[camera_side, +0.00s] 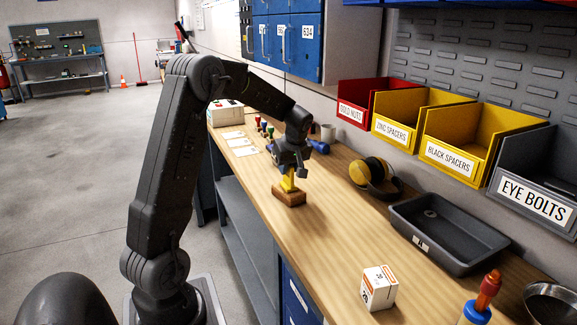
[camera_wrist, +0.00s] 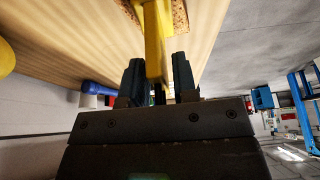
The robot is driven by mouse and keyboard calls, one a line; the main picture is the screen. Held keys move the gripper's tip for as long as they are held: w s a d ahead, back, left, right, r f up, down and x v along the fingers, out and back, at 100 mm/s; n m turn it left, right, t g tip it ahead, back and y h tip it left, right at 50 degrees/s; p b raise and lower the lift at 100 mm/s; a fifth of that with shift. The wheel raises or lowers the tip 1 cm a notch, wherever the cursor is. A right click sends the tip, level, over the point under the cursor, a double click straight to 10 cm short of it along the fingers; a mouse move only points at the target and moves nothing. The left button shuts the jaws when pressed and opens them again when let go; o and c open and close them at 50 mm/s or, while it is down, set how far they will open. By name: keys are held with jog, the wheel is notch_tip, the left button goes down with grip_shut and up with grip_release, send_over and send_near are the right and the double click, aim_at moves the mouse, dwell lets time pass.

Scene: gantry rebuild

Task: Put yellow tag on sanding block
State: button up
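The yellow tag (camera_side: 288,182) stands upright on the brown sanding block (camera_side: 289,196) on the wooden bench, and its lower end appears to touch the block's top. My gripper (camera_side: 292,168) points down at the tag's upper end. In the wrist view the tag (camera_wrist: 155,38) runs between the two fingers of my gripper (camera_wrist: 159,78), with a finger close on each side. I cannot tell whether both fingers press on it. A speckled brown edge of the sanding block (camera_wrist: 180,14) shows beyond the tag.
Yellow earmuffs (camera_side: 371,173), a grey tray (camera_side: 448,232) and a white box (camera_side: 379,287) stand along the bench to the right. Several coloured pegs and a blue item (camera_side: 319,146) lie behind my gripper. Labelled bins (camera_side: 464,140) line the wall. Bench around the block is clear.

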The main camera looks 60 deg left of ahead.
jog(key=shift+o, duration=0.9)
jog(key=shift+r, duration=0.25)
jog(key=v, duration=1.2)
jog(key=s+d+r+m+t, duration=0.2)
jog(key=d+m, duration=0.2)
jog(key=d, duration=0.4)
jog(key=s+d+f+m+t+h, duration=0.1)
jog(key=s+d+f+m+h, duration=0.1)
jog(key=s+d+m, duration=0.5)
jog(key=s+d+f+m+t+h, duration=0.2)
jog(key=s+d+m, duration=0.5)
jog(key=d, duration=0.7)
jog(key=shift+s+f+t, duration=0.15)
jog(key=shift+s+t, duration=0.15)
jog(key=shift+s, duration=0.45)
